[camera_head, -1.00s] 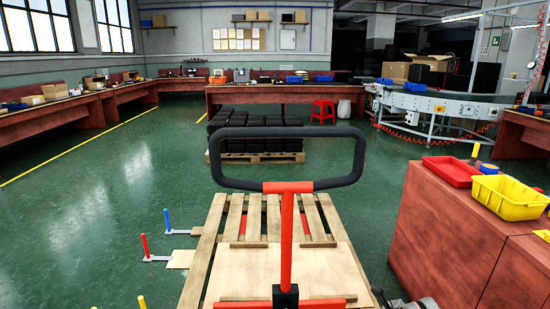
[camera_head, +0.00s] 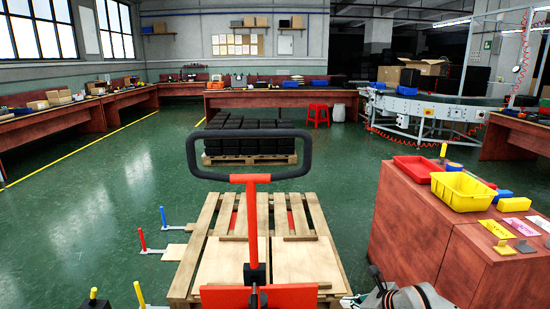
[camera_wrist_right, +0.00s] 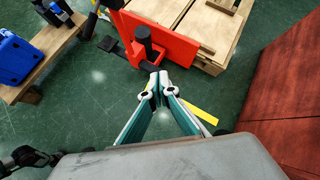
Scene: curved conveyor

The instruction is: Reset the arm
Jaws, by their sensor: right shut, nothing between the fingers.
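My right gripper (camera_wrist_right: 157,82) shows in the right wrist view with its green-sided fingers angled in and their tips together. It is shut and empty, above the green floor near the red base of a pallet jack (camera_wrist_right: 160,48). In the head view, part of my right arm (camera_head: 415,298) shows at the bottom edge, beside the red-brown cabinet; its fingers cannot be made out there. My left gripper is not seen.
The pallet jack's black loop handle (camera_head: 250,178) rises in front, with a wooden pallet (camera_head: 205,235) beyond it. The red-brown cabinet (camera_head: 400,225) stands close on the right, bearing a red tray (camera_head: 415,168) and a yellow bin (camera_head: 462,190). Open floor (camera_head: 100,200) lies left.

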